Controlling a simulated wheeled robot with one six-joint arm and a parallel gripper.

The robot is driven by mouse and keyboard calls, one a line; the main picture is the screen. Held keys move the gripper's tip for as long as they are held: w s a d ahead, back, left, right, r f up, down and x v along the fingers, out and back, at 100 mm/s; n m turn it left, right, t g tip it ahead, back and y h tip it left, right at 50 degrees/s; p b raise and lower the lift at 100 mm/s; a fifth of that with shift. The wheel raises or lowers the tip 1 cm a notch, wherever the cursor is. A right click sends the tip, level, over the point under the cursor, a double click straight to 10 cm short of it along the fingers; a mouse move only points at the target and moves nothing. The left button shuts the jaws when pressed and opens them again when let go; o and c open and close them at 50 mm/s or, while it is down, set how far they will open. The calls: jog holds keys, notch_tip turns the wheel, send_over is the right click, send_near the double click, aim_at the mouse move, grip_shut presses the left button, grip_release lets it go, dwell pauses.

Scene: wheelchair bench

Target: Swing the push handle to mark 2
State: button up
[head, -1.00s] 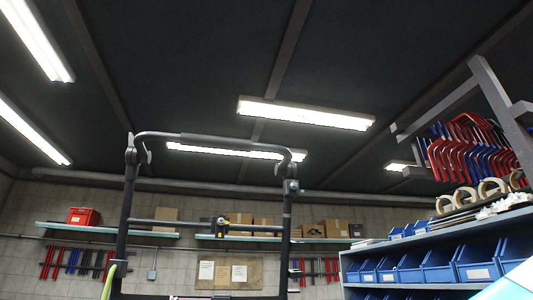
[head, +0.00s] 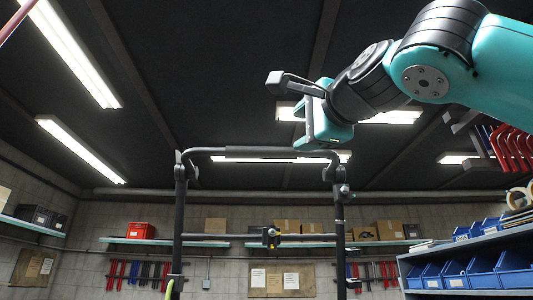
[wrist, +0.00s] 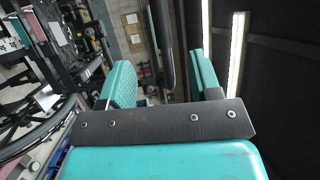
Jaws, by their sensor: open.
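The push handle (head: 272,153) is a dark bar with a thicker grip, bridging two black upright posts in the head view. Its right end meets the right post by a small grey fitting (head: 343,190). I cannot make out mark 2. My teal gripper (head: 318,118) is above the handle's right half in the head view. In the wrist view its two teal fingers (wrist: 163,82) are apart, with nothing held. A dark bar, apparently part of the handle frame (wrist: 160,45), shows beyond and between them. I cannot tell the exact gap between gripper and handle.
A lower crossbar (head: 215,237) with a small black and yellow device (head: 271,237) joins the posts. A spoked wheel (wrist: 35,125) shows at the left of the wrist view. Blue bins (head: 480,270) fill the shelving at right. Space above the handle's left half is clear.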

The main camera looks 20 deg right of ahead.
aim_at(269, 149)
jog(key=p+x, duration=1)
jog(key=x, duration=0.6)
jog(key=shift+w+p, duration=0.45)
jog(key=shift+w, duration=0.15)
